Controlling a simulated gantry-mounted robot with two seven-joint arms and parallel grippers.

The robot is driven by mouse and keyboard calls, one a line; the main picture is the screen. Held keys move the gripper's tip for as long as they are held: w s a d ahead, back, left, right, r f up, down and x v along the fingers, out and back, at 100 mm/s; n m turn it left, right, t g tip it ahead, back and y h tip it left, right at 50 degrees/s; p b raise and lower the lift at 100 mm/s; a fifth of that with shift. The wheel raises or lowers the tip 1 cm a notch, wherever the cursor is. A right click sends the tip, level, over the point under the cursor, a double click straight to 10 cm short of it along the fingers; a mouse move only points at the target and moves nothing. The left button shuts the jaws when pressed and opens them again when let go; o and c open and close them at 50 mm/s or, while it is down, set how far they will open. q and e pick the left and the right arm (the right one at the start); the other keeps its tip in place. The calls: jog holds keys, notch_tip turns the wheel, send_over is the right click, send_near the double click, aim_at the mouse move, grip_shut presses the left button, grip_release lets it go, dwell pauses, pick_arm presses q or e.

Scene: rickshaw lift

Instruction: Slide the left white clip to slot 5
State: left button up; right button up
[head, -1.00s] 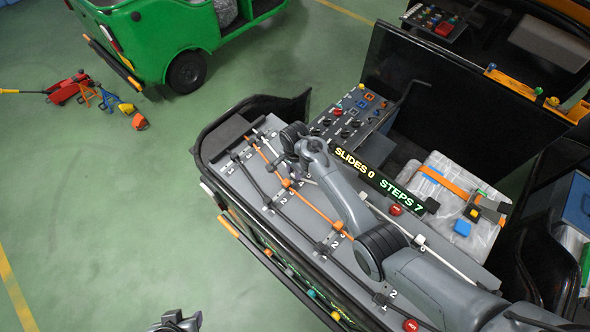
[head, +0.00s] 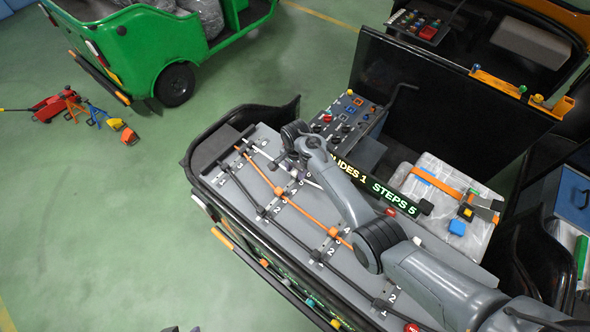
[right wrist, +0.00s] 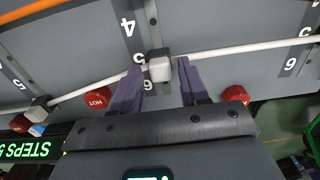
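In the right wrist view a white clip (right wrist: 159,68) sits on a dark cross rail, with a white rod (right wrist: 245,50) running through it. It is beside the printed 5, with the 6 just below. My right gripper (right wrist: 160,65) has one finger on each side of this clip, with a small gap on both sides, so it is open. A second white clip (right wrist: 38,111) is farther left on the same rod. In the head view my right arm hides the first clip, and the other white clip (head: 417,241) shows at right.
Red knobs (right wrist: 97,100) and (right wrist: 235,95) flank my fingers. A display (head: 375,187) reads SLIDES 1, STEPS 5. An orange rod (head: 290,200) and a dark rod run alongside on the grey panel (head: 250,185). A button box (head: 345,118) stands behind.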

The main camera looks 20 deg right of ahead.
aim_at(296, 172)
jog(key=shift+o, duration=0.3)
notch_tip(296, 172, up, 11)
jog(key=shift+b, duration=0.35)
dwell(0.5)
jog(key=shift+f, duration=0.15)
